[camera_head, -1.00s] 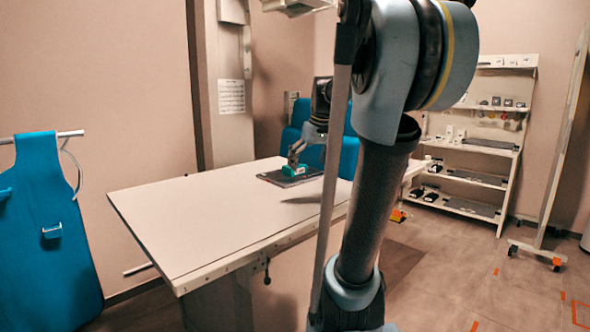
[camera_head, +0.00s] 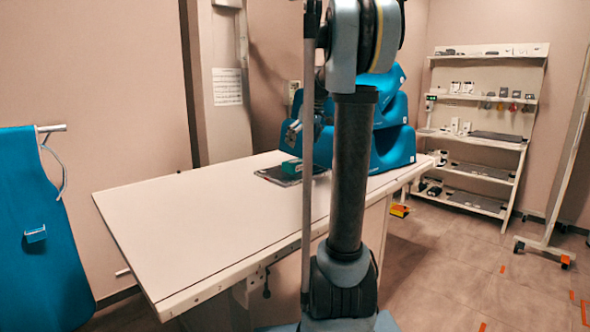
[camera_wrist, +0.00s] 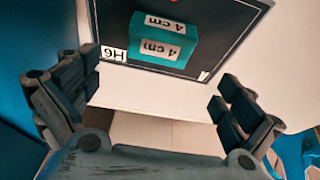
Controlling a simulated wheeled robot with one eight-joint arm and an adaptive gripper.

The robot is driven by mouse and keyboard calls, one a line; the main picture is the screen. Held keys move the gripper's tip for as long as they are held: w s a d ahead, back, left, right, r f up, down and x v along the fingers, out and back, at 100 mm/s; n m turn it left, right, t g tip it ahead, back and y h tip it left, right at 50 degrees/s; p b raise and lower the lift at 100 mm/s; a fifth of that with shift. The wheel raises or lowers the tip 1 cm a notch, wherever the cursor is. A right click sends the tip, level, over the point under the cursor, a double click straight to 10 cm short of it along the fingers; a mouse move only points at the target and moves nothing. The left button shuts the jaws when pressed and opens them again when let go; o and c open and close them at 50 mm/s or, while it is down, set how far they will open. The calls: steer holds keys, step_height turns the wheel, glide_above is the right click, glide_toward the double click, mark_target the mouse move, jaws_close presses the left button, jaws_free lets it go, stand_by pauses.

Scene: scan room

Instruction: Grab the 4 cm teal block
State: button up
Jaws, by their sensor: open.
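The teal block (camera_wrist: 163,41) with white "4 cm" labels sits on a dark flat plate (camera_wrist: 222,50) in the wrist view. In the head view the teal block (camera_head: 291,166) is on the dark plate (camera_head: 272,177) at the far side of the table. My gripper (camera_wrist: 160,90) is open and empty, its two fingers wide apart at the left and right of the wrist view. The block lies beyond the fingertips, not between them. In the head view my gripper (camera_head: 293,132) is above the block and apart from it, partly hidden by my arm.
The pale table (camera_head: 190,225) is largely bare. A shelf rack (camera_head: 480,130) stands at the right. A blue apron (camera_head: 45,220) hangs at the left.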

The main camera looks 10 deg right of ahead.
mark_target(296, 161)
steer(key=x, duration=1.1)
steer(key=shift+s+d, duration=0.1)
steer(key=c, duration=1.2)
